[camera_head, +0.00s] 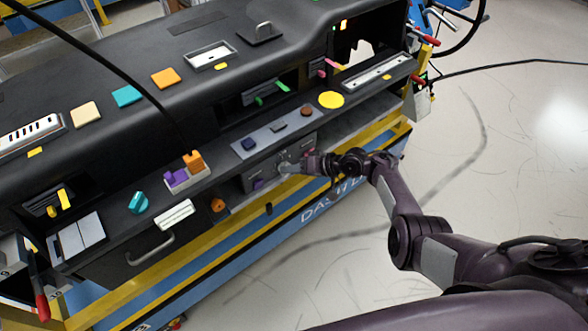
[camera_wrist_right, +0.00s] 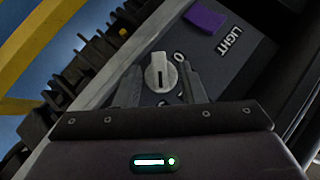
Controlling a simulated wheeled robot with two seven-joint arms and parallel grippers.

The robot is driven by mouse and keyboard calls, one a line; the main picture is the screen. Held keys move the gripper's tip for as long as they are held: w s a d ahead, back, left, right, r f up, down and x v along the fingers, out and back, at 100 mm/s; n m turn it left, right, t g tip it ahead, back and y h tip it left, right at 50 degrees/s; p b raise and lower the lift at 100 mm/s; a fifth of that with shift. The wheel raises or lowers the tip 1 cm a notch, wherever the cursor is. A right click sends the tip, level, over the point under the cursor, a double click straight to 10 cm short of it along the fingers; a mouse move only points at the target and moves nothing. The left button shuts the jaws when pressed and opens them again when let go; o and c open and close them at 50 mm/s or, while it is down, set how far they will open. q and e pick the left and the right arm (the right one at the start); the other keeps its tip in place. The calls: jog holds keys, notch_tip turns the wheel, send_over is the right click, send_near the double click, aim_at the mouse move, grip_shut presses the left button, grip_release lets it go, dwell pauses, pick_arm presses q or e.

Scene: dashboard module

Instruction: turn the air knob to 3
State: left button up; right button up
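The air knob (camera_wrist_right: 160,75) is a round, light grey dial with a raised ridge, on a grey panel (camera_wrist_right: 236,72). In the right wrist view the ridge runs roughly up and down the picture. A "0" mark and other partly hidden marks lie beside the knob. My right gripper (camera_wrist_right: 162,72) is open, with one finger on each side of the knob; I cannot tell whether either finger touches it. In the head view my right gripper (camera_head: 291,167) is at the panel, and it partly covers the knob. My left gripper is not in view.
A purple button (camera_wrist_right: 206,19) beside the "LIGHT" label is close to the knob. Above the panel is a shelf (camera_head: 262,139) with small buttons. An orange knob (camera_head: 217,205) and a drawer handle (camera_head: 150,248) are to the left. The floor (camera_head: 500,130) on the right is open.

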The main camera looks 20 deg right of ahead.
jog(key=v, duration=0.7)
jog(key=shift+s+d+r+p, duration=0.15)
jog(key=shift+s+d+p, duration=0.1)
jog(key=shift+d+p, duration=0.1)
jog(key=shift+a, duration=0.1)
jog(key=s+a+f+g+h+b, duration=0.1)
jog(key=s+f+h, duration=0.1)
jog(key=s+f, duration=0.65)
jog(key=s+a+f+g+h+b, duration=0.1)
jog(key=s+f, duration=0.4)
jog(key=f, duration=0.7)
jog(key=s+a+f+g+h+b, duration=0.1)
jog(key=s+f+h, duration=0.1)
jog(key=s+f, duration=0.6)
jog(key=s+f+g+h, duration=0.1)
jog(key=s+f, duration=0.3)
jog(key=s, duration=0.4)
jog(key=s+d+f+n+g+h+b, duration=0.1)
jog(key=s+f+h, duration=0.1)
jog(key=s+f, duration=0.3)
jog(key=s+d+f+n+h+b, duration=0.1)
jog(key=s+f, duration=0.4)
jog(key=s, duration=0.7)
jog(key=shift+f+g+h, duration=0.2)
jog(key=shift+g+h, duration=0.2)
jog(key=shift+h, duration=0.1)
